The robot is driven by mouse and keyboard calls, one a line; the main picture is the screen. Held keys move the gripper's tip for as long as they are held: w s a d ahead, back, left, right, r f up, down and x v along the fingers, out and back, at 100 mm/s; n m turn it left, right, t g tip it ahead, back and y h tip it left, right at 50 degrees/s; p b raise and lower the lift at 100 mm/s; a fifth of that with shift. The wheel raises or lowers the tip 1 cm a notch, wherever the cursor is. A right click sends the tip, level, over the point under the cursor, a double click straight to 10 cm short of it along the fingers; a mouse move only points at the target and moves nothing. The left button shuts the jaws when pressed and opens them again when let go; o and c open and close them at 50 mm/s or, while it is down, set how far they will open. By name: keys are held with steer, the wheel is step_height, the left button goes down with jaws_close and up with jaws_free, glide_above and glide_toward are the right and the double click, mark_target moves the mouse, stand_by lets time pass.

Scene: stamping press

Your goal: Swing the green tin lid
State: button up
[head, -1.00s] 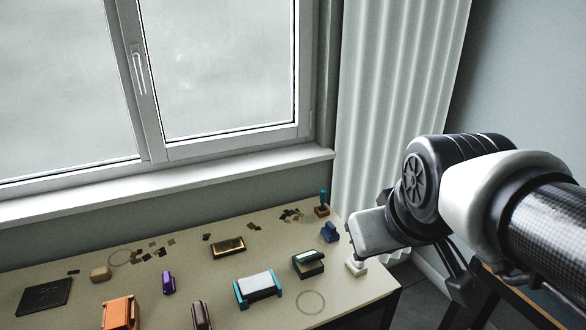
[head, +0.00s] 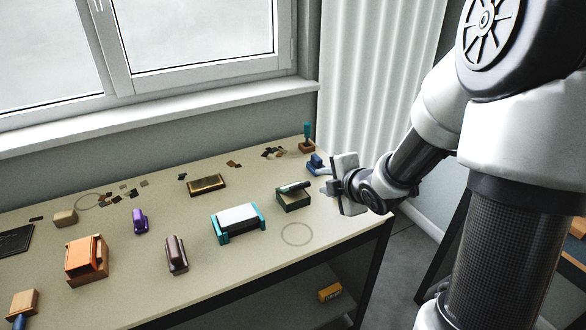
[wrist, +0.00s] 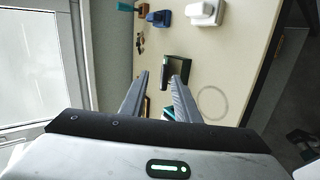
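The green tin (head: 293,198) is a small dark green box near the right end of the table, with a paler strip along its top. I cannot tell exactly how far its lid stands open. It also shows in the wrist view (wrist: 186,68), just beyond the fingertips and partly hidden by the right finger. My gripper (head: 328,187) is just right of the tin, apart from it in the head view. In the wrist view my gripper (wrist: 160,82) has its two fingers spread with nothing between them.
A blue stamp (head: 316,163) and a wooden one with a teal handle (head: 307,140) stand behind the tin. A white object (wrist: 205,13) lies beyond it. A teal-ended white pad (head: 238,222) stands left. A drawn circle (head: 297,234) marks clear table in front.

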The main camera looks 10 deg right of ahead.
mark_target(301, 187)
steer(key=shift+n+y, duration=0.6)
steer(key=shift+y, duration=0.1)
steer(key=w+a+f+b, duration=0.1)
steer(key=w+f, duration=0.1)
steer(key=w+a+f+b, duration=0.2)
steer(key=f, duration=0.1)
steer(key=w+a+f+b, duration=0.1)
steer(key=w+f, duration=0.1)
steer(key=w, duration=0.1)
steer(key=shift+w+a+f+b, duration=0.1)
steer(key=shift+a+f+b, duration=0.15)
steer(key=shift+a+b, duration=0.1)
steer(key=shift+r+p, duration=0.25)
steer(key=shift+p, duration=0.05)
steer(key=c, duration=0.4)
jaws_close()
